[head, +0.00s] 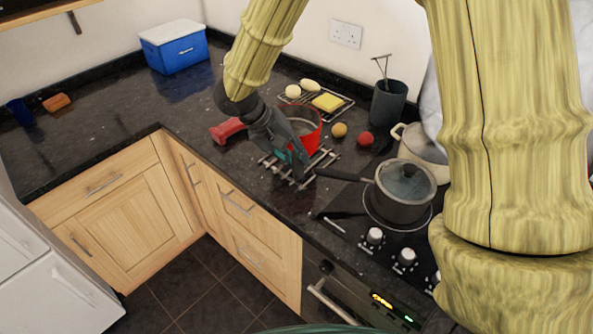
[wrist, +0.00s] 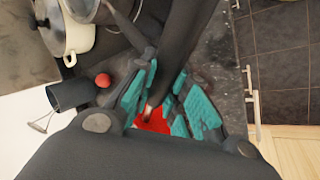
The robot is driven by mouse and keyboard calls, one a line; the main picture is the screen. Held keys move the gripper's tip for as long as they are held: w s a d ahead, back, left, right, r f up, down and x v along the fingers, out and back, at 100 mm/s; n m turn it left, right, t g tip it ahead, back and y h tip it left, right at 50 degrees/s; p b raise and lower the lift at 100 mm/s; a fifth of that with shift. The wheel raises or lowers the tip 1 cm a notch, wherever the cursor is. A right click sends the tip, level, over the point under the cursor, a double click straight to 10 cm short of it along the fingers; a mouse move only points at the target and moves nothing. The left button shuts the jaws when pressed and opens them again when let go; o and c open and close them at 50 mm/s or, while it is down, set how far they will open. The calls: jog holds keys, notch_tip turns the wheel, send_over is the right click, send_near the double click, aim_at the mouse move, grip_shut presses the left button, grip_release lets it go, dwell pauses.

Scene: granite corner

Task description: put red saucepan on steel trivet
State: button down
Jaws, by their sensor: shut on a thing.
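The red saucepan (head: 314,137) is upright at the back edge of the steel trivet (head: 297,182), overlapping it in the head view. I cannot tell whether it rests on the bars or hangs just above. My gripper (head: 291,156) is at the pan's near left side, shut on it, and hides part of the pan and trivet. In the wrist view a patch of the red saucepan (wrist: 154,121) shows between the teal finger pads of my gripper (wrist: 165,108), with a dark bar in front. The trivet cannot be made out there.
A lidded grey pot (head: 403,190) stands on the hob at right, its handle reaching towards the trivet. A red item (head: 227,131) lies left of the gripper. Behind are a potato (head: 339,130), a red ball (head: 365,139), a rack (head: 340,109) and a utensil pot (head: 388,104). The left counter is mostly clear.

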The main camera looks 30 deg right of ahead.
jog(key=shift+s+f, duration=0.1)
jog(key=shift+f, duration=0.8)
jog(key=shift+f+p, duration=1.05)
jog(key=shift+f, duration=1.9)
jog(key=c, duration=1.4)
grip_release()
jog(key=b+v, duration=0.3)
jog(key=v, duration=0.9)
